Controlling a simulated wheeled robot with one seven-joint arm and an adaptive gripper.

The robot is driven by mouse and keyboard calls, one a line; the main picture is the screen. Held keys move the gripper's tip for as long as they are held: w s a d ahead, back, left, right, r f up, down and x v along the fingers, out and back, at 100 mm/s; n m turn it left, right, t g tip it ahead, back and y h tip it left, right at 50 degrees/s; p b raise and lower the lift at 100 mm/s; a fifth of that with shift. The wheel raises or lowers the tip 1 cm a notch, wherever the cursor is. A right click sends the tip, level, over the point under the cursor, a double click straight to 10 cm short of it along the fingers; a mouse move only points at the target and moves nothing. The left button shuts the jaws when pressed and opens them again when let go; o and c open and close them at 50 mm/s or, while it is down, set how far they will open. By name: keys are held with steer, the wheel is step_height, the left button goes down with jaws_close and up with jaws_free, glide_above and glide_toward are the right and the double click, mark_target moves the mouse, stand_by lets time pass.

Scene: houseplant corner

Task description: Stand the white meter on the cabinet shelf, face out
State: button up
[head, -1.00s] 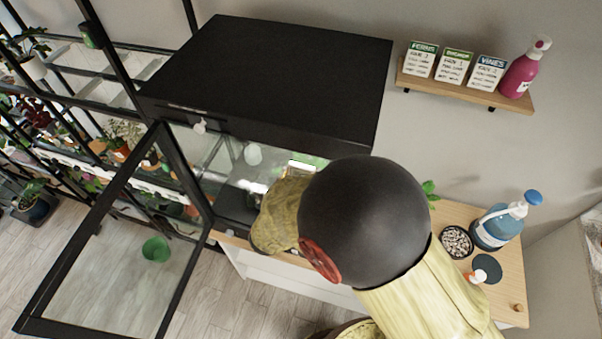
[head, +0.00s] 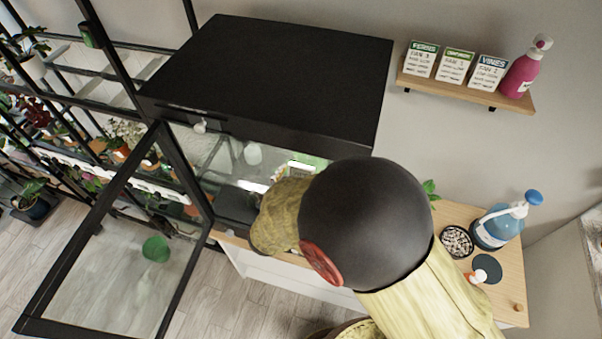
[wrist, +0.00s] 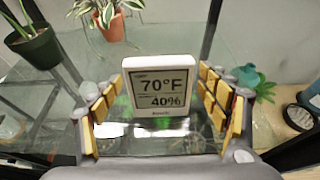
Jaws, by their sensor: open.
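The white meter (wrist: 157,92) stands upright in the wrist view, its display facing the wrist camera and reading 70°F and 40%. It appears to rest on the clear glass shelf of the cabinet. My gripper (wrist: 165,105) is open, with a yellow-padded finger on each side of the meter and visible gaps between. In the head view the black-topped cabinet (head: 265,75) has its glass door (head: 110,250) swung open. My arm reaches in under the top there and hides my fingers and most of what is between them.
In the wrist view, a dark green pot (wrist: 38,48) and a terracotta pot (wrist: 108,28) hold plants behind the meter. A small white item (wrist: 10,127) is at left. In the head view, a blue spray bottle (head: 492,230) and a pebble dish (head: 457,242) stand on the wooden top at right.

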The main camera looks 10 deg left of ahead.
steer(key=d+v, duration=0.1)
steer(key=v, duration=1)
steer(key=shift+s+a+b, duration=0.35)
steer(key=shift+a+b, duration=0.05)
steer(key=shift+a, duration=0.05)
steer(key=shift+s, duration=0.1)
